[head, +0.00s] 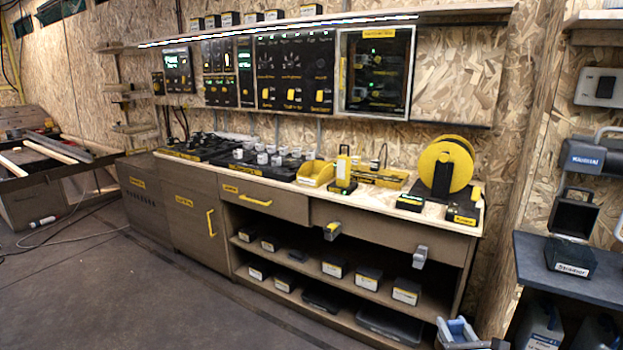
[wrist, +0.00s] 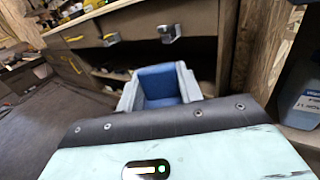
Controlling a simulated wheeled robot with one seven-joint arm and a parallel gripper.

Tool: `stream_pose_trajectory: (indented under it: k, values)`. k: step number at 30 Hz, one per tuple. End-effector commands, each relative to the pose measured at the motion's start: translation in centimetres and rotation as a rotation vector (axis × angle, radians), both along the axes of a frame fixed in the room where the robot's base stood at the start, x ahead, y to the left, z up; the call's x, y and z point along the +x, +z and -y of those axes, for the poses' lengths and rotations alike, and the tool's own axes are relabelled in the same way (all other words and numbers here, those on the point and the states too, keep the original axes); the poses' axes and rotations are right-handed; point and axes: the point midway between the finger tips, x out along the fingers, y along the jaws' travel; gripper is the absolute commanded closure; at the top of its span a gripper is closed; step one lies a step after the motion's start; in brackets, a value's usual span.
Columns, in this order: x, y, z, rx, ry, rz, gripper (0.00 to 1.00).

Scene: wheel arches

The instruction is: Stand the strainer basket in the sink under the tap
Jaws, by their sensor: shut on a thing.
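In the head view my gripper (head: 458,332) shows at the bottom edge, in front of the right end of the workbench and mostly cut off. I see no sink and no tap in either view.
A long workbench (head: 375,200) with a yellow reel (head: 446,166) and open shelves of labelled boxes stands ahead. A dark side shelf (head: 570,268) with containers is at right. The floor (head: 140,300) at left is mostly clear, with a loose cable.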

Motion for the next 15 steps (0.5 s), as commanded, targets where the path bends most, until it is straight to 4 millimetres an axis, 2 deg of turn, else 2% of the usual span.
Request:
stream_pose_trajectory:
  k: [1,8,15]
  values:
    - [-0.3,1.3,0.0,0.001,0.001,-0.002,0.87]
    - [-1.9,4.7,-0.1,0.005,0.000,-0.004,0.87]
    - [-4.4,9.6,-0.2,0.007,0.000,-0.005,0.87]
